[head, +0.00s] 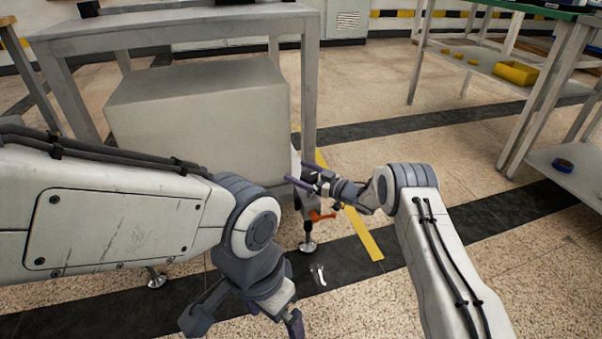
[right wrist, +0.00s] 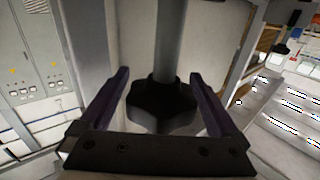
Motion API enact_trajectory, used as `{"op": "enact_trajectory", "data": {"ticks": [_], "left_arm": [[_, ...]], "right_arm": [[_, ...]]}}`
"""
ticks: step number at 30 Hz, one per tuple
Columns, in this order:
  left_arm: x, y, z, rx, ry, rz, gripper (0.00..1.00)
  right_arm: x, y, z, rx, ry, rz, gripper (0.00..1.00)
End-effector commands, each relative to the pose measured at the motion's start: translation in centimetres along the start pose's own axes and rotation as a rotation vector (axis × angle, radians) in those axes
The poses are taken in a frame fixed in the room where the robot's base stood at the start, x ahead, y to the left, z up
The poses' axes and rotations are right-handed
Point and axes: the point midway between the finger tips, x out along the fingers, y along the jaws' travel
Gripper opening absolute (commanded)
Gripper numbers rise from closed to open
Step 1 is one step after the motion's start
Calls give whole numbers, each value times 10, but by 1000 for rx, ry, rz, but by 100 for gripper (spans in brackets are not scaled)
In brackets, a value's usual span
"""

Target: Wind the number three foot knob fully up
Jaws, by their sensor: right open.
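A black lobed knob (right wrist: 158,103) on a grey shaft (right wrist: 169,45) shows in the right wrist view. My right gripper (right wrist: 160,108) is open, with one purple finger on each side of the knob; small gaps seem to remain. In the head view my right gripper (head: 305,178) is at the near right leg of the grey frame, above a foot (head: 308,247) with an orange lever (head: 320,216). The knob cannot be made out there, and no number is readable. My left gripper (head: 270,310) hangs at the bottom, partly cut off, its opening unclear.
Another foot (head: 156,278) shows below my left arm. A green-topped bench (head: 545,10) with a yellow bin (head: 516,73) stands at the right.

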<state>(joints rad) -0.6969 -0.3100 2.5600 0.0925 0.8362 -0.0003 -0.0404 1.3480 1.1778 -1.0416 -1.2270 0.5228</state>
Motion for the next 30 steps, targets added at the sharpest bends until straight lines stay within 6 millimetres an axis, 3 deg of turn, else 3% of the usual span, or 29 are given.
{"op": "enact_trajectory", "data": {"ticks": [5, 18, 30], "left_arm": [[-11, 1, -1, 0, 0, 0, 97], [-52, 4, -3, 0, 0, 0, 97], [-54, 4, -3, 0, 0, 0, 97]], "right_arm": [[-14, 2, -3, 2, -2, 3, 97], [-94, 1, -2, 3, -1, 3, 97], [-106, 0, 1, 0, 0, 0, 97]]}}
